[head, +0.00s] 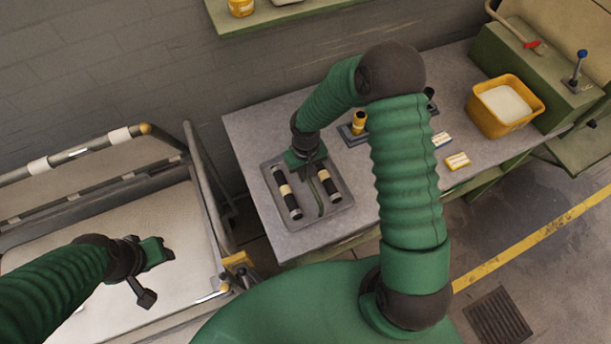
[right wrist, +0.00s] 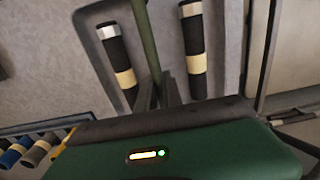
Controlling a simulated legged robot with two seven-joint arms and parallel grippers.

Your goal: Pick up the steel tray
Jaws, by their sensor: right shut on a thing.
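The steel tray (head: 339,185) is a grey, rounded tray at the left end of the bench in the head view. It carries two black rolls with cream bands, and a green bar (head: 319,199) runs between them. In the right wrist view the tray (right wrist: 91,22) shows with the same bar (right wrist: 146,35). My right gripper (head: 312,163) comes down at the tray's far end and is shut on the green bar, its fingers (right wrist: 156,92) on either side of it. I cannot tell whether the tray is clear of the bench. My left gripper (head: 158,256) is over the cart, away from the tray; its fingers are unclear.
The bench (head: 255,125) also holds a yellow tub (head: 490,120), small labelled blocks (head: 457,161) and a rack with rolls (head: 354,130) behind my right arm. A railed cart (head: 195,215) with a pale bed stands at the left. Bare bench top surrounds the tray.

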